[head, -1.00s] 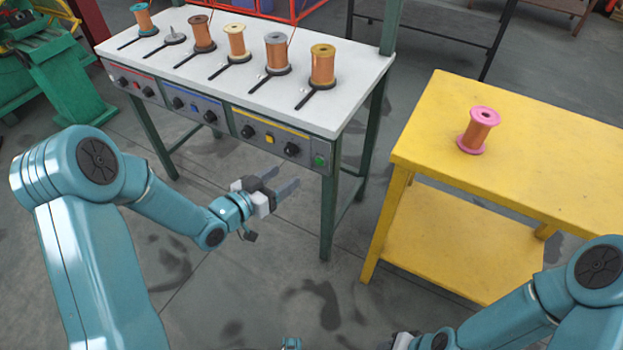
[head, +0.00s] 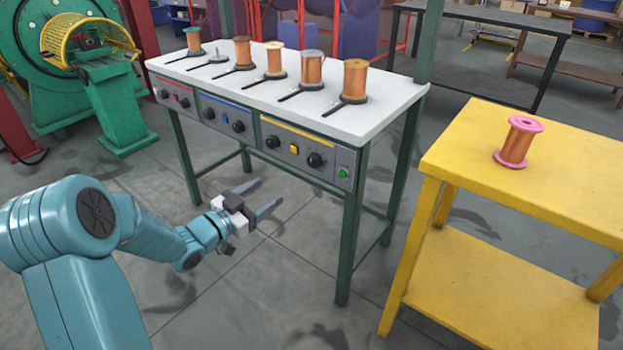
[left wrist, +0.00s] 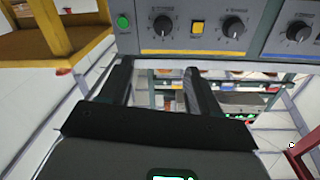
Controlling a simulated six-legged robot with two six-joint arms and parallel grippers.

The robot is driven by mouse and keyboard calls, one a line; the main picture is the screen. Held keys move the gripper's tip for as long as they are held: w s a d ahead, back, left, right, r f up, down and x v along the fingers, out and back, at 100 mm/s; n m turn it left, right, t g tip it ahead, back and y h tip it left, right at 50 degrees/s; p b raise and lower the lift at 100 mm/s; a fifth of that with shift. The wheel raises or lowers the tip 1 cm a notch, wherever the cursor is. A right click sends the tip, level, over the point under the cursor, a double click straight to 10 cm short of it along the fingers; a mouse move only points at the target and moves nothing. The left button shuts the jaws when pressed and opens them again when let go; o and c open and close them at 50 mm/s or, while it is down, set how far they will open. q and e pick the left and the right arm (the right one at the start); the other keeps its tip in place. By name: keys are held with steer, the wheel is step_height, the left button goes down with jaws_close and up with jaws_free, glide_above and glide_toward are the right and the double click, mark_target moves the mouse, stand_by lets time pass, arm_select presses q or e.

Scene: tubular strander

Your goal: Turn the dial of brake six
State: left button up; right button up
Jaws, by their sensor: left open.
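A white bench has a front panel (head: 240,128) with black dials. Two dials sit under the yellow strip: the right-hand one (head: 315,160) lies near a green button (head: 343,173), the other (head: 272,142) left of a yellow button (head: 294,150). No brake numbers are readable. Both show in the left wrist view, where the order is reversed: the dial by the green button (left wrist: 162,25) and the other one (left wrist: 233,26). My left gripper (head: 273,192) is open and empty, in front of and below the panel, apart from it. Its fingers (left wrist: 157,70) point towards the panel. My right gripper is out of view.
Several spools stand on the bench top (head: 370,125), each with a black lever; one holder (head: 218,62) is bare. A yellow table (head: 560,165) with a pink-flanged spool (head: 518,142) stands at the right. Bench legs (head: 351,240) flank open floor.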

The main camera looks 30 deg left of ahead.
mark_target(311, 163)
arm_select(q)
steer(key=w+b, duration=0.1)
steer(key=w, duration=0.4)
steer(key=w+d+b, duration=0.1)
steer(key=w, duration=0.4)
steer(key=w+f, duration=0.1)
steer(key=w, duration=0.3)
steer(key=shift+w+d+b, duration=0.15)
steer(key=shift+w+b, duration=0.25)
steer(key=shift+w+d+r, duration=0.1)
steer(key=shift+w, duration=0.55)
steer(key=c, duration=1)
